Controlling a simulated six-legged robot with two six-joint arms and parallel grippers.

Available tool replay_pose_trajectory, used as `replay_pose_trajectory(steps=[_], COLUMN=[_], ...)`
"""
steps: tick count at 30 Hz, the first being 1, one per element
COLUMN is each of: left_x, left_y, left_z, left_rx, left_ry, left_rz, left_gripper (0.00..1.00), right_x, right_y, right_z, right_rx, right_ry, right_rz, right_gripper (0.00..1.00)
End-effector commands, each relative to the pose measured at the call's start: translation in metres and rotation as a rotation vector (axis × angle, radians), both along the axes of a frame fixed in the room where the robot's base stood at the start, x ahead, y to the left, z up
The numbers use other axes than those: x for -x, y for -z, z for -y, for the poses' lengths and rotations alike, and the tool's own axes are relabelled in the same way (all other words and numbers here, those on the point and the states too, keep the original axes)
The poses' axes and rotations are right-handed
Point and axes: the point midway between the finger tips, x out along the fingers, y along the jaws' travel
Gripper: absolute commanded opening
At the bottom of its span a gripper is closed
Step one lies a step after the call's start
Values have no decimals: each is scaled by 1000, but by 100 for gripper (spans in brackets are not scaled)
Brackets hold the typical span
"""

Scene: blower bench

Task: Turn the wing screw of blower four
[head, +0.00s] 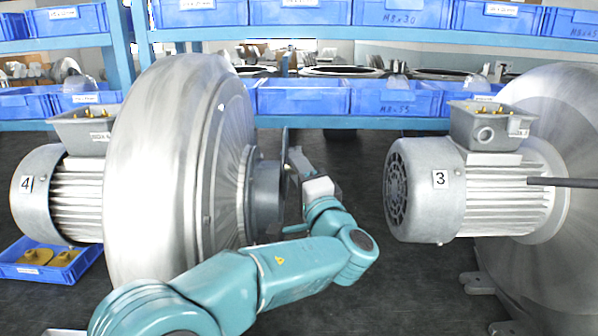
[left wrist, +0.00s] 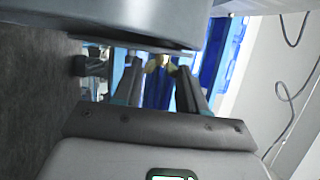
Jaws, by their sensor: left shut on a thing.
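Blower four (head: 170,170) stands at the left in the head view, a big round metal housing with a motor marked 4. Its outlet pipe and flange (head: 268,190) face right. My left gripper (head: 295,158) is at the right side of this flange, its fingertips partly hidden. In the left wrist view, the two fingers of my left gripper (left wrist: 158,75) reach up beside a large grey round part. A small brass-yellow wing screw (left wrist: 157,63) shows between the fingertips, and they are shut on it. The head view does not show the screw. My right gripper is not visible.
Blower three (head: 470,190) stands at the right, its motor facing the left arm across a gap of dark floor. A dark rod (head: 565,183) crosses in front of it. Blue shelves with blue bins (head: 300,97) stand behind. A blue tray (head: 45,262) with yellow parts is lower left.

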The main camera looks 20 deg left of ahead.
Motion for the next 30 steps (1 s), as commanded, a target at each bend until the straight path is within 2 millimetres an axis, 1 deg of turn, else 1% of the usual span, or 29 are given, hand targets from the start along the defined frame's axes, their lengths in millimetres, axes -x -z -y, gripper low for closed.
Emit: replay_pose_trajectory(steps=[5, 8, 14, 20, 23, 29, 30], left_x=[0, 1, 1, 0, 0, -1, -2], left_y=[-4, -7, -13, -18, -21, -25, -25], left_z=[0, 0, 1, 0, 0, 0, 0], left_rx=[14, 29, 74, 126, 153, 203, 214], left_ry=[1, 0, 1, 0, 0, 1, 0], left_rz=[-45, -96, -248, -433, -524, -708, -746], left_gripper=[11, 11, 11, 11, 11, 11, 11], right_x=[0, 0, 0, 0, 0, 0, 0], right_y=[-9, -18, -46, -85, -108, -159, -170], right_z=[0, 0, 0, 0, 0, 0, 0], right_rx=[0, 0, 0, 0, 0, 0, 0], right_ry=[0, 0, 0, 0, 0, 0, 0], right_rz=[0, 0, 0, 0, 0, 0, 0], right_gripper=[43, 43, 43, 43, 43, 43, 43])
